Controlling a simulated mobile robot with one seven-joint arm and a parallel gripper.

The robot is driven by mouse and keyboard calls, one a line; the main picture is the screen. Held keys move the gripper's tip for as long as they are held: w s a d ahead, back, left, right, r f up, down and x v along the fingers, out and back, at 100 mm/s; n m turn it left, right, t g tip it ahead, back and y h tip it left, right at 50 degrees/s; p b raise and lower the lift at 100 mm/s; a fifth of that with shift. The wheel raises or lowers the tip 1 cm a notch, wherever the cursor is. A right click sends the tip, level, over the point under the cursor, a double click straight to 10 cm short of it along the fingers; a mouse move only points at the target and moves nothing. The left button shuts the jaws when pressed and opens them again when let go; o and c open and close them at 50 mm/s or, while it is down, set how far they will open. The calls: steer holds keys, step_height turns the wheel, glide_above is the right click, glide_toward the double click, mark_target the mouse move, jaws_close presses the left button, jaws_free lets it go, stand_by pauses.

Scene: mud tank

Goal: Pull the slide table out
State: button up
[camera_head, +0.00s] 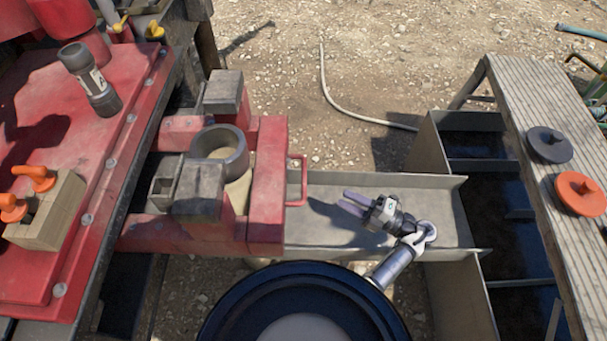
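The slide table (267,190) is a red frame with grey blocks, standing out to the right of the red machine body. A small red handle (297,181) sticks out from its right face. A dark grey ring (219,153) stands on the slide table between the blocks. My gripper (346,203) is to the right of the handle, above the metal trough, with its fingers pointing left towards it. A gap separates the fingers from the handle. The two fingers look spread apart with nothing between them.
A metal trough (440,205) runs under my gripper to a dark mud tank (500,205) at right. A wooden plank (545,110) carries a dark disc (549,144) and an orange disc (580,193). A grey cylinder (90,80) lies on the red deck (75,150). My round base is at the bottom.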

mark_target(304, 178)
steer(key=p+x, duration=0.4)
steer(key=x, duration=0.9)
steer(key=shift+w+a+r, duration=0.1)
steer(key=shift+a+r, duration=0.05)
steer(key=shift+a, duration=0.15)
jaws_close()
